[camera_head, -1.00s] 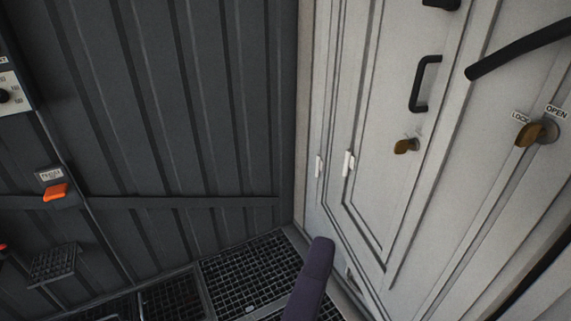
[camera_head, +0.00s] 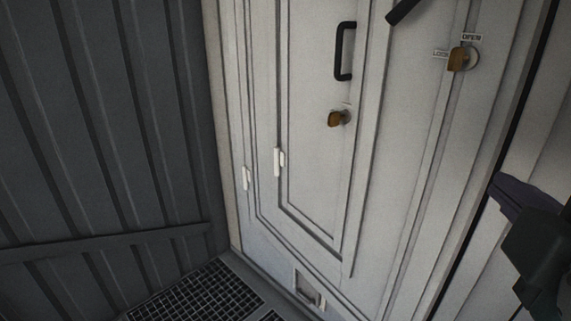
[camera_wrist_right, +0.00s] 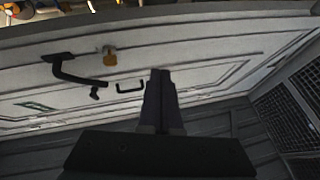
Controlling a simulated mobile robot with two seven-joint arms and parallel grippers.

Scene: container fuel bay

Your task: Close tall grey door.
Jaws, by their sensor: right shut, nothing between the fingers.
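The tall grey door (camera_head: 415,200) is a pale panelled door filling the middle and right of the head view. A black pull handle (camera_head: 345,50), a brass knob (camera_head: 338,118) and a second brass knob (camera_head: 460,59) beside LOCK and OPEN labels are on its face. A dark line runs along its right edge; I cannot tell how far it stands ajar. My right gripper (camera_head: 500,190) is at the right edge of the head view, over that side. In the wrist view the door (camera_wrist_right: 220,60) lies beyond my right gripper (camera_wrist_right: 160,75), which is shut and empty. My left gripper is out of view.
A dark corrugated wall (camera_head: 90,120) stands at the left, meeting the pale frame in a corner. Black floor grating (camera_head: 195,295) lies at the bottom. White hinges (camera_head: 278,162) are low on the panel. A black lever (camera_wrist_right: 70,72) sticks out from the door in the wrist view.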

